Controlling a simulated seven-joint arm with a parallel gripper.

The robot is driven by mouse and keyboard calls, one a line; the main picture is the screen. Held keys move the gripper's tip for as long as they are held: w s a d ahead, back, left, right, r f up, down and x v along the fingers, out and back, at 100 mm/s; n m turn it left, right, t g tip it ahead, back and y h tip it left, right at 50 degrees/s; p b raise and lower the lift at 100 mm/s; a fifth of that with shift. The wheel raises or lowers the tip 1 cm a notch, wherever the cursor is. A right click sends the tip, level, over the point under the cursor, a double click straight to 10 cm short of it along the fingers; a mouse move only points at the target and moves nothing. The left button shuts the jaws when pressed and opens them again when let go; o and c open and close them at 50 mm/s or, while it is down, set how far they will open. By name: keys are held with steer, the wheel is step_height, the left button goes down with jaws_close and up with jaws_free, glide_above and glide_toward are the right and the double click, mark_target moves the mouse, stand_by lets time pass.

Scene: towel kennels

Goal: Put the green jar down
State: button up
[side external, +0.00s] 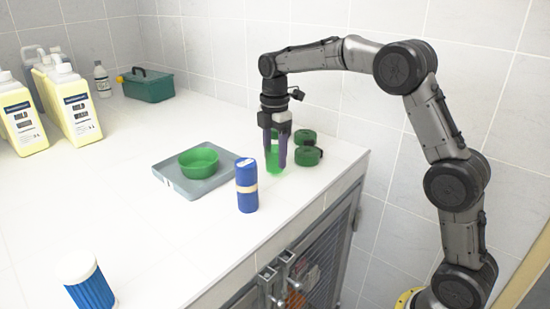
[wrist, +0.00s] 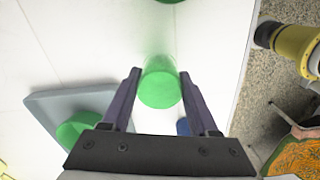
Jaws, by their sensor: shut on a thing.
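The green jar (side external: 274,160) is a translucent bright green cylinder near the right edge of the white counter. My gripper (side external: 277,158) points down over it with its dark fingers on either side, shut on it. In the wrist view the jar (wrist: 160,84) stands between the two fingertips of my gripper (wrist: 160,90). The jar looks upright. I cannot tell whether its base touches the counter.
Two dark green round containers (side external: 307,156) stand just behind the jar. A blue cylinder (side external: 247,186) with a pale band stands in front. Yellow jugs (side external: 70,105) stand far left. The counter's middle left is clear.

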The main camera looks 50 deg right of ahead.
steer(key=shift+f, duration=0.65)
steer(key=shift+f, duration=0.2)
steer(key=o, duration=1.3)
steer(key=shift+r, duration=0.1)
